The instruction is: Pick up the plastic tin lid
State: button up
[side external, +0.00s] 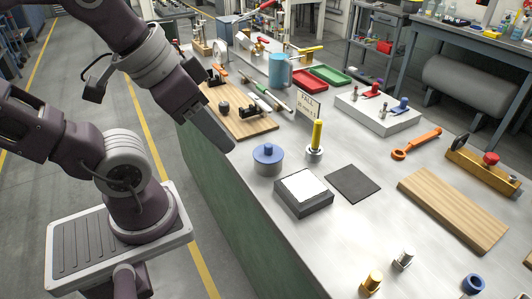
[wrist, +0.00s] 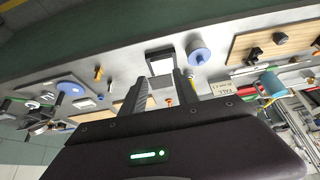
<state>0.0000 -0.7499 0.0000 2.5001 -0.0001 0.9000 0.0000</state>
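The plastic tin lid (side external: 267,153) is a blue disc with a raised knob, sitting on a round grey tin (side external: 268,168) near the table's front edge. In the wrist view the blue lid (wrist: 201,56) shows just right of my right-hand finger. My gripper (side external: 228,148) is in the air up and left of the tin in the side view, touching nothing. In the wrist view my gripper (wrist: 162,76) has its two fingers apart, with nothing held between them. In the side view the fingers overlap, so their gap is hidden.
A dark block with a white top (side external: 303,190) stands right beside the tin. A yellow-handled tool (side external: 316,140) stands upright behind it. A wooden board with tools (side external: 240,118) lies to the left. A black mat (side external: 353,184) lies flat to the right.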

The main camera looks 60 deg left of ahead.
jog(key=shift+o, duration=1.1)
jog(key=n+h, duration=1.2)
jog(key=n, duration=1)
send_near(268, 144)
jog(key=shift+w+d+f+g, duration=0.15)
jog(key=shift+w+d+f, duration=0.15)
jog(key=shift+d+f, duration=0.25)
jog(key=shift+w+d+f+g, duration=0.15)
jog(key=shift+w+d+f, duration=0.25)
jog(key=shift+d, duration=0.3)
jog(key=shift+f+n+h, duration=0.3)
jog(key=x, duration=0.4)
jog(key=r+x, duration=0.1)
jog(key=x, duration=0.1)
jog(key=shift+w+d+f, duration=0.15)
jog(key=shift+d+f, duration=0.05)
jog(key=shift+d, duration=0.25)
grip_shut()
